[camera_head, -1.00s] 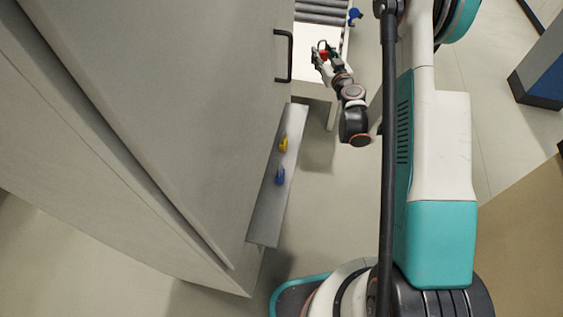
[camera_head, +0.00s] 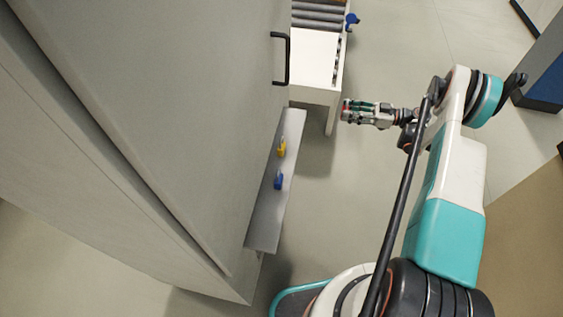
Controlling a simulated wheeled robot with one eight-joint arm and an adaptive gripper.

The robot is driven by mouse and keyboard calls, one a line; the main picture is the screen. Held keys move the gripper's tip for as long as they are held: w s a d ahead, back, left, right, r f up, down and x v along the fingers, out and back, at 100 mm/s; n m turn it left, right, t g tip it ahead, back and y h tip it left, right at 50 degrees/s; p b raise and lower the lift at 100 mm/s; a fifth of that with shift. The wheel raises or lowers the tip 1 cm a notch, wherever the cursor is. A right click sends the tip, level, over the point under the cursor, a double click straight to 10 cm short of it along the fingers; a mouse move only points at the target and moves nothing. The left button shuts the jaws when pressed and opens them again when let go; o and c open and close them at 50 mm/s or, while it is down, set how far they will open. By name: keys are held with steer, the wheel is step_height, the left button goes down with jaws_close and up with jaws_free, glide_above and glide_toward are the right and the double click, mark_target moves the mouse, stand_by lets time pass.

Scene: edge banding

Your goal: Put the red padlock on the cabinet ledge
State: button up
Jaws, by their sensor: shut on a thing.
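My gripper (camera_head: 350,111) is shut on the red padlock (camera_head: 346,106), which shows only as a small bit of red at the fingertips. The fingers cover most of it. The gripper points left and is over the floor, just right of the white table's near corner. The cabinet ledge (camera_head: 266,222) is a grey metal shelf along the right side of the tall cabinet. It lies to the left of and below my gripper in the picture, apart from it. A yellow padlock (camera_head: 282,148) and a blue padlock (camera_head: 279,181) are on the ledge.
The tall grey cabinet (camera_head: 150,120) fills the left, with a black handle (camera_head: 288,58) sticking out above the ledge. A white table (camera_head: 314,60) with rollers stands at the top, with a blue thing (camera_head: 351,20) at its right edge. Floor is clear between ledge and arm.

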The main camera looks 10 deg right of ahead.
steer(key=b, duration=0.5)
glide_above(296, 123)
steer(key=shift+d+f, duration=0.2)
steer(key=shift+f, duration=0.85)
step_height(296, 123, down, 5)
steer(key=b, duration=0.3)
steer(key=shift+w+a+f, duration=0.1)
steer(key=shift+a, duration=0.05)
steer(key=o, duration=1.1)
